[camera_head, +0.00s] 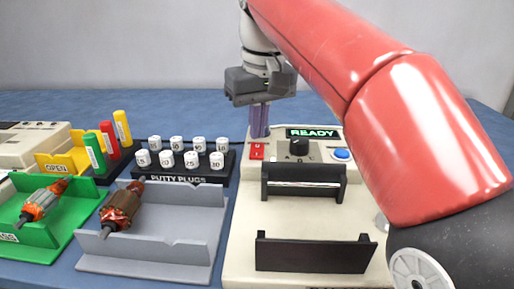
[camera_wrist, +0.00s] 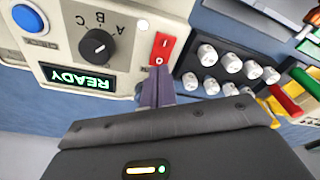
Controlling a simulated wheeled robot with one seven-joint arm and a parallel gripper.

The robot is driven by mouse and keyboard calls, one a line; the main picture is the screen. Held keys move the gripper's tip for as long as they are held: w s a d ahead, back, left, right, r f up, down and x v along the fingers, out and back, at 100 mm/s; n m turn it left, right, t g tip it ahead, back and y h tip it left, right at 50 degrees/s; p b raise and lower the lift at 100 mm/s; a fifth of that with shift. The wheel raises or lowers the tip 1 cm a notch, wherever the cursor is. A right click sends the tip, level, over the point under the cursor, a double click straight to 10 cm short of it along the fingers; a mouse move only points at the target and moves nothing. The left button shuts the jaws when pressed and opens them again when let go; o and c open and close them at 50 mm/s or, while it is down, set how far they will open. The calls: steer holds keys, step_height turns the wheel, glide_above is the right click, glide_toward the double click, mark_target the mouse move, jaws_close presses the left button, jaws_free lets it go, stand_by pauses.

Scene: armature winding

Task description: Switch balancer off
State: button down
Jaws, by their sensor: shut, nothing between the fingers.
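The balancer (camera_head: 236,232) is a cream machine at the centre right of the head view. Its display (camera_head: 311,132) is lit green and reads READY; it also shows upside down in the wrist view (camera_wrist: 78,79). The red rocker switch (camera_head: 257,151) sits at its back left corner. In the wrist view the switch (camera_wrist: 161,49) shows I at one end and O at the other. My gripper (camera_head: 260,134) is shut and empty, pointing down just behind the switch. Its fingertips (camera_wrist: 156,82) are close to the O end; I cannot tell whether they touch it.
A black knob (camera_head: 299,147) and a blue button (camera_head: 341,154) are right of the switch. A black rack of white putty plugs (camera_head: 182,176) stands close on the left. A grey tray (camera_head: 150,262) and a green tray (camera_head: 48,252) hold armatures. My arm crosses above the right side.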

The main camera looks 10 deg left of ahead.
mark_target(258, 146)
steer(key=shift+f+b, duration=0.6)
steer(key=shift+f, duration=0.25)
stand_by(0.8)
step_height(258, 146, up, 3)
steer(key=p, duration=0.3)
steer(key=shift+r, duration=2)
